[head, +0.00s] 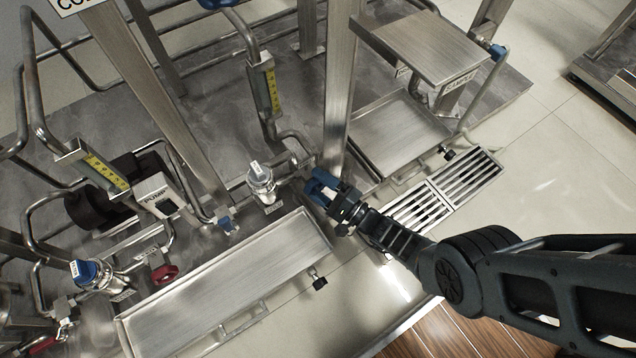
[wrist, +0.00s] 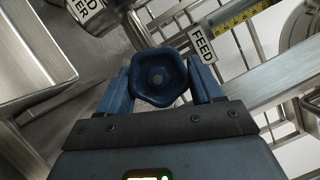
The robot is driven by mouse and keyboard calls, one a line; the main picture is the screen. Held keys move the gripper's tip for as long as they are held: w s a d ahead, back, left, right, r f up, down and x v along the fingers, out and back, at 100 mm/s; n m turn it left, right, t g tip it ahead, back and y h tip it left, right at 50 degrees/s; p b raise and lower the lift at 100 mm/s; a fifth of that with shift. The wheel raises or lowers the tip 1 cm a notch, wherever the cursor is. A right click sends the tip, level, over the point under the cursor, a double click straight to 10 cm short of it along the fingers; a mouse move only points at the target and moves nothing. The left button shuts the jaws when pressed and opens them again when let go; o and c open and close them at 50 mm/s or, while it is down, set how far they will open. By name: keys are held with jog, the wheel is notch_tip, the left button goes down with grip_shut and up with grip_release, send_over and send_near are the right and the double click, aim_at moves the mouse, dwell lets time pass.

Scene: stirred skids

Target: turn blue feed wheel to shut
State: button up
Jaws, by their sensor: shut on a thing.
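In the head view my gripper (head: 328,190) is at the foot of a steel post, right of the middle tray. The wheel there blends with the blue fingers and I cannot make out its edge.
A long steel tray (head: 230,270) lies left of my gripper, with a small black-knobbed drain (head: 319,282). A capped steel fitting (head: 261,182) stands close by on the left. A steel post (head: 338,90) rises behind. A floor grate (head: 450,192) and open tiles lie to the right.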

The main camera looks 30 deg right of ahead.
jog(key=o, duration=1)
jog(key=v, duration=0.7)
jog(key=shift+s+d, duration=0.2)
jog(key=shift+s, duration=0.1)
jog(key=shift+f, duration=0.15)
